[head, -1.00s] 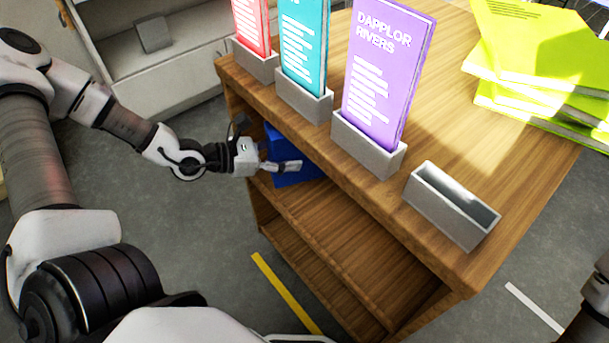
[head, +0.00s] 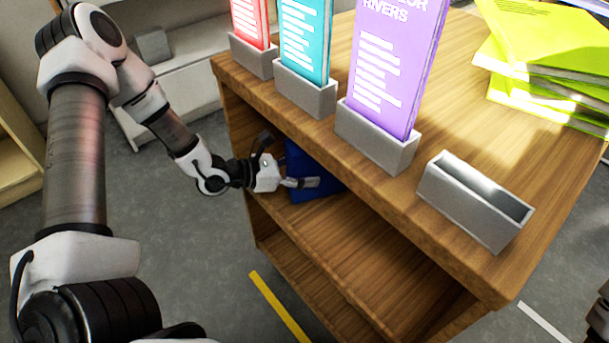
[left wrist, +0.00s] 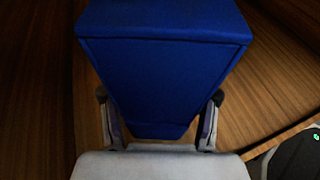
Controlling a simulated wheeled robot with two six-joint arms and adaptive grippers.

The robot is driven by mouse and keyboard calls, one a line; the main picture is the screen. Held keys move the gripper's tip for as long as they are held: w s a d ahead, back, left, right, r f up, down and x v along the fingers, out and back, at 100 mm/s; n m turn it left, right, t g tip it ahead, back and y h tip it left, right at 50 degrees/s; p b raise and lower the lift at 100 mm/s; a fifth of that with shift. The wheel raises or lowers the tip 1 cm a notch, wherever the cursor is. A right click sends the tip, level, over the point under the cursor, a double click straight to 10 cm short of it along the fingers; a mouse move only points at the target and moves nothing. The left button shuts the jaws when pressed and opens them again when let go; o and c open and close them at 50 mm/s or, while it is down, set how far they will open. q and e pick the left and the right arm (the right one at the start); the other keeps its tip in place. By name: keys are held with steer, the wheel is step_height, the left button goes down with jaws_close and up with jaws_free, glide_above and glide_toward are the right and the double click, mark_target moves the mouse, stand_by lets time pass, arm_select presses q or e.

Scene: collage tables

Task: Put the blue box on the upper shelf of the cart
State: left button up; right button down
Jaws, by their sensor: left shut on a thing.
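The blue box (head: 318,180) is inside the upper opening of the wooden cart (head: 350,209), under the tabletop at its left end. It fills the middle of the left wrist view (left wrist: 165,65), with wood around it. My left gripper (head: 302,183) reaches into the opening from the left and is shut on the box, a finger on each side in the left wrist view. The tabletop hides part of the box. I cannot tell whether the box touches the shelf board.
Grey holders with a red, a teal and a purple leaflet (head: 395,60) stand along the top's front edge. An empty grey holder (head: 475,200) stands to their right. Yellow-green booklets (head: 545,45) are stacked behind. A lower shelf (head: 330,285) is bare where visible.

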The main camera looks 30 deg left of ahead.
arm_select(q)
steer(key=shift+f, duration=0.25)
steer(key=o, duration=1.4)
steer(key=shift+r, duration=0.1)
steer(key=shift+r, duration=0.1)
steer(key=shift+r+p, duration=0.25)
steer(key=shift+p, duration=0.1)
steer(key=p+v, duration=0.9)
steer(key=v, duration=0.2)
steer(key=shift+s+a+p, duration=0.3)
steer(key=shift+a+p, duration=0.05)
